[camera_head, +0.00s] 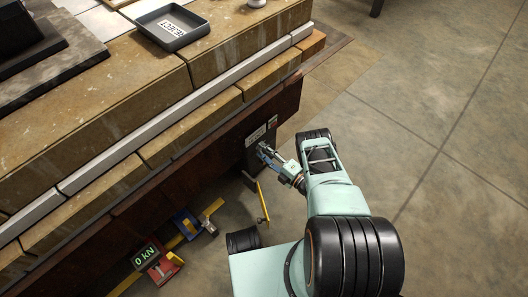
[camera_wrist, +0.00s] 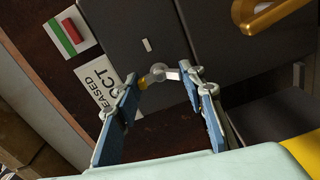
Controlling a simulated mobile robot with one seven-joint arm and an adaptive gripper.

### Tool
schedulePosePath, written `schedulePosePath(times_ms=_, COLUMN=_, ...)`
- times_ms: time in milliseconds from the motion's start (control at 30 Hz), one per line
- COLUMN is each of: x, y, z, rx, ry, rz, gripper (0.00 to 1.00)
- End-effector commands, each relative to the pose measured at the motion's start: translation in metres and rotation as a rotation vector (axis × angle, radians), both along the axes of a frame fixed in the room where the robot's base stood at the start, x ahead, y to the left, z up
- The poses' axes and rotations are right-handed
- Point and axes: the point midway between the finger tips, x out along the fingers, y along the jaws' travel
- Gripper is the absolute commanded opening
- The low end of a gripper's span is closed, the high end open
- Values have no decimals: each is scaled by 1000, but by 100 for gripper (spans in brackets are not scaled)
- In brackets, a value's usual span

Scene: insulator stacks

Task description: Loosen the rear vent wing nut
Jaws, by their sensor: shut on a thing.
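The wing nut (camera_wrist: 158,73) is a small grey metal piece with a brass-coloured part at its left, on a dark grey box (camera_wrist: 130,25). I cannot tell from the view whether it is the rear vent one. My gripper (camera_wrist: 164,82) has its two blue fingers on either side of the wing nut, shut on it; the exact contact is small and hard to see. In the head view my gripper (camera_head: 266,155) reaches left to the dark box (camera_head: 254,150) on the bench's side, and the wing nut is hidden there.
A white label (camera_wrist: 108,84) and a red-and-green marker (camera_wrist: 70,33) are beside the nut. A brass handle (camera_wrist: 275,17) is at upper right. The stone bench (camera_head: 110,95) carries a REJECT tray (camera_head: 171,25). A 0 kN display (camera_head: 146,254) stands low left. Floor at right is clear.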

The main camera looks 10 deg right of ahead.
Motion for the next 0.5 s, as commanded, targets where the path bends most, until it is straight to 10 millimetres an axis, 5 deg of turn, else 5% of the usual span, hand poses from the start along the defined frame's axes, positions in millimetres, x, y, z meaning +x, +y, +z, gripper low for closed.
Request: schedulePosePath(times_ms=500, x=0, y=0, z=0, rx=-184, ry=-123, rz=-1, gripper=13)
